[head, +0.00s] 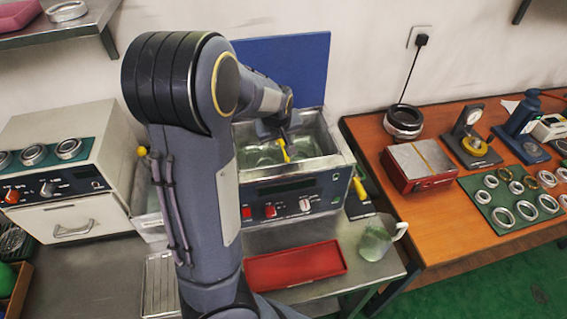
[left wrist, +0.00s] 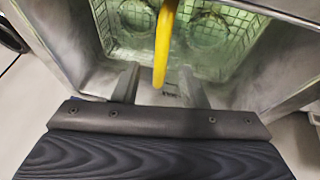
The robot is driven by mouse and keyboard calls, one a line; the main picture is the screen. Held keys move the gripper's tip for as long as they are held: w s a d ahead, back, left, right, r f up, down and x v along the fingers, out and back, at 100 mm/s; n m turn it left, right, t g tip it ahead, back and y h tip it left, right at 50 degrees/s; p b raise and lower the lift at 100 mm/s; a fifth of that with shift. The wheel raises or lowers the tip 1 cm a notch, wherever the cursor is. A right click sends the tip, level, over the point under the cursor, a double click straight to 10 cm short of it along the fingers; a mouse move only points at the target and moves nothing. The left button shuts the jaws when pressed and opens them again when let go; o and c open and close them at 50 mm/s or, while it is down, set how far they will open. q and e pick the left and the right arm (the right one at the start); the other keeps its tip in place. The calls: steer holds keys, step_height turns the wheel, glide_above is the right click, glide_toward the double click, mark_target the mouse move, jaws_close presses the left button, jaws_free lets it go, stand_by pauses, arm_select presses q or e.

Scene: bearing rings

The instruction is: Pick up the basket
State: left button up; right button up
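The wire mesh basket (left wrist: 243,35) sits down in the tank of the cleaning machine (head: 290,192), and two rings (left wrist: 208,30) show in it. Its yellow handle (head: 285,150) sticks up and also shows in the left wrist view (left wrist: 163,45). My left gripper (head: 283,138) reaches down over the tank. In the left wrist view its two fingers (left wrist: 160,90) are apart, with the handle's end between them in the picture. I cannot tell whether they touch it. My arm hides part of the tank's left side in the head view. My right gripper is not in view.
A red tray (head: 295,265) and a glass jug (head: 377,240) stand in front of the machine. A white oven-like unit (head: 75,180) is at left. The wooden table (head: 440,225) at right holds a red box (head: 418,167) and a green mat with several rings (head: 480,183).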

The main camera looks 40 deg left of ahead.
mark_target(283, 143)
arm_select(q)
steer(key=x, duration=0.4)
steer(key=shift+w+a+f, duration=0.15)
steer(key=shift+f, duration=0.15)
steer(key=shift+c, duration=0.3)
jaws_close()
steer(key=shift+r, duration=0.1)
stand_by(0.8)
